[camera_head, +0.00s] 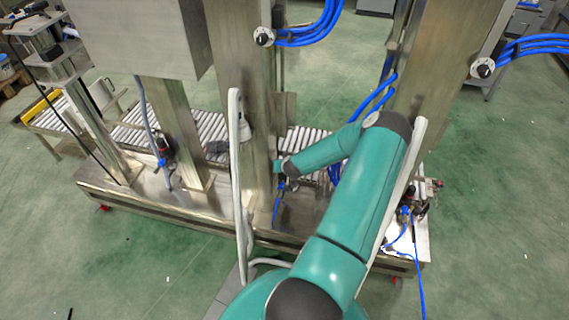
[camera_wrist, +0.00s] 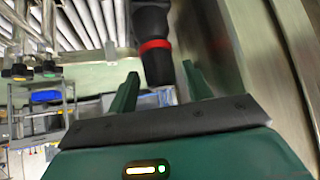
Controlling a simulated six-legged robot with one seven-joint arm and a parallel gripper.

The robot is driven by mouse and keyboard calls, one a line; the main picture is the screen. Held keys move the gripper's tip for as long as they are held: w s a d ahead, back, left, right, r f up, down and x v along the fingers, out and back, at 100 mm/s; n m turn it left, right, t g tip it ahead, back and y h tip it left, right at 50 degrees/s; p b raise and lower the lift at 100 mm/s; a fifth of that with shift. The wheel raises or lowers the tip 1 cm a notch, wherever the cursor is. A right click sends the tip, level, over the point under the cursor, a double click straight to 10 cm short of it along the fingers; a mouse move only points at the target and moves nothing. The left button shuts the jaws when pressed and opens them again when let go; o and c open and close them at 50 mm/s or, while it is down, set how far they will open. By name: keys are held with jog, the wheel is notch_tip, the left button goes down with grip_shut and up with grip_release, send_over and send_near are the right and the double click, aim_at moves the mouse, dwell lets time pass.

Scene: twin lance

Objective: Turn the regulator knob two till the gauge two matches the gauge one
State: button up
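In the wrist view, a black cylindrical knob (camera_wrist: 157,66) with a red ring (camera_wrist: 155,46) hangs at the top centre. My gripper (camera_wrist: 160,70) is open, with one green finger on each side of the knob's end. I cannot tell whether either finger touches it. In the head view my gripper is at the far end of my teal arm, beside the middle steel column; the knob there is not clear. A small regulator (camera_head: 163,150) stands at left and another (camera_head: 405,212) at right. Their gauge readings are too small to read. No numbers mark which is one or two.
Two small round black-and-white dials (camera_head: 263,36) (camera_head: 483,68) with blue hoses sit on the columns. A steel column (camera_head: 240,100) stands close to my arm. A roller conveyor (camera_head: 205,125) runs behind.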

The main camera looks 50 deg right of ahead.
jog(key=shift+n+y, duration=0.3)
jog(key=shift+n, duration=0.1)
